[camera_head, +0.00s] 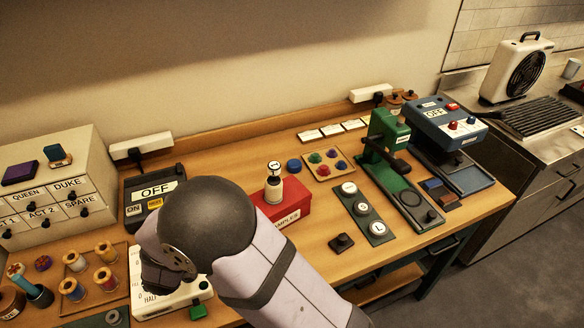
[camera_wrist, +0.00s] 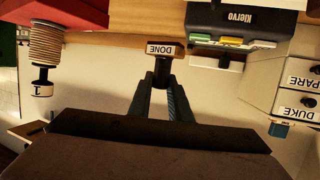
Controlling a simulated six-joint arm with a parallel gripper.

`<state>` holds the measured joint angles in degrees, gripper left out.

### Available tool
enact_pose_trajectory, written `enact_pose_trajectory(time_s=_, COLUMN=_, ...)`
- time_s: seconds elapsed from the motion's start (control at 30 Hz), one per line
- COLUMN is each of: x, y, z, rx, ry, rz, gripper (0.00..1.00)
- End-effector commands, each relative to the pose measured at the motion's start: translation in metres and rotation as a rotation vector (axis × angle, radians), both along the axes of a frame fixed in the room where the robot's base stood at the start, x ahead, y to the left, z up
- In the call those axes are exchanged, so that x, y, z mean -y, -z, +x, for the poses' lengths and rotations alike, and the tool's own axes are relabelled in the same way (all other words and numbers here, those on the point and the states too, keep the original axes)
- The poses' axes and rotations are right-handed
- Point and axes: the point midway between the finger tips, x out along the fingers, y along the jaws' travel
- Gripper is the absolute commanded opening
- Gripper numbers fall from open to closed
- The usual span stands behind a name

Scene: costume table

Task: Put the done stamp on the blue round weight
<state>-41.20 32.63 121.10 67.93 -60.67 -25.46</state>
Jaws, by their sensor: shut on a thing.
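My gripper (camera_wrist: 163,84) is shut on the handle of the done stamp (camera_wrist: 165,50), whose wooden block reads DONE upside down in the wrist view. Its dark handle sits between the two fingers. In the head view my own arm hides the gripper and the stamp. A dark blue round disc (camera_head: 293,165), which looks like the blue round weight, lies flat on the table behind the red box, just left of a small tray. I cannot make out the weight in the wrist view.
A red samples box (camera_head: 296,209) carries a pale bottle-like piece with a round top (camera_head: 274,168). Left are an OFF switch unit (camera_head: 150,188) and a drawer cabinet (camera_head: 50,190). A tray of coloured knobs (camera_head: 316,179) stands beside the weight; a green press (camera_head: 386,135) stands farther right.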

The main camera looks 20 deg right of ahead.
Motion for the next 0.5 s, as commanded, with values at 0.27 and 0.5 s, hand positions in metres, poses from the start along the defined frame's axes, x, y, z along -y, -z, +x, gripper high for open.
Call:
enact_pose_trajectory(time_s=0.27, x=-0.010, y=-0.041, z=0.108, rx=0.005, ry=-0.276, rz=0.000, gripper=0.00)
enact_pose_trajectory(time_s=0.5, x=0.006, y=-0.057, z=0.148, rx=0.000, ry=-0.415, rz=0.000, gripper=0.00)
